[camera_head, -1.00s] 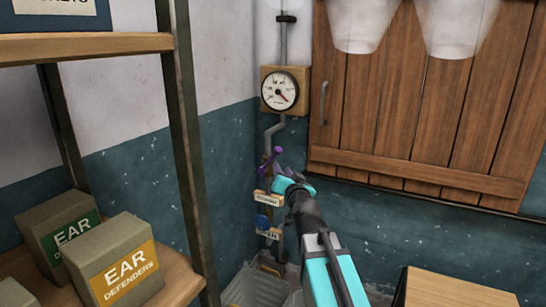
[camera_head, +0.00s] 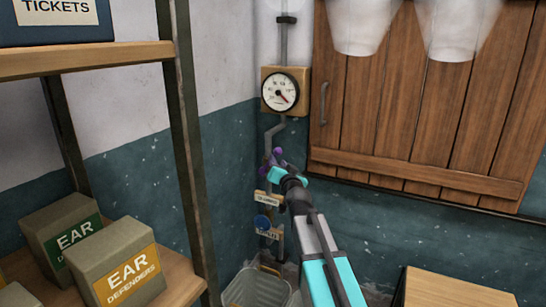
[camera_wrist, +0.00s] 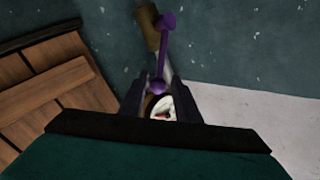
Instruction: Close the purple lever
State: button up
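The purple lever (camera_head: 278,152) is on the grey pipe in the corner, below the gauge, and my gripper partly hides it in the head view. In the wrist view the lever (camera_wrist: 164,50) runs from a round purple end beside a brown pipe part to a purple knob near my fingers. My gripper (camera_wrist: 158,92) has its two dark fingers apart, one on each side of the knob. Gaps show beside the knob, so the fingers look open. In the head view my gripper (camera_head: 275,170) is right at the lever.
A round gauge (camera_head: 280,91) is above the lever. A blue round handle (camera_head: 262,222) and small labels (camera_head: 267,199) are below it. A wooden shutter (camera_head: 410,110) is to the right. A shelf with ear defender boxes (camera_head: 118,262) stands left. A grey bin (camera_head: 256,290) is on the floor.

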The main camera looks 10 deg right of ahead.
jog(key=shift+w+a+p, duration=0.2)
jog(key=shift+w+p, duration=0.25)
jog(key=shift+w, duration=2.9)
grip_shut()
jog(key=shift+a, duration=0.15)
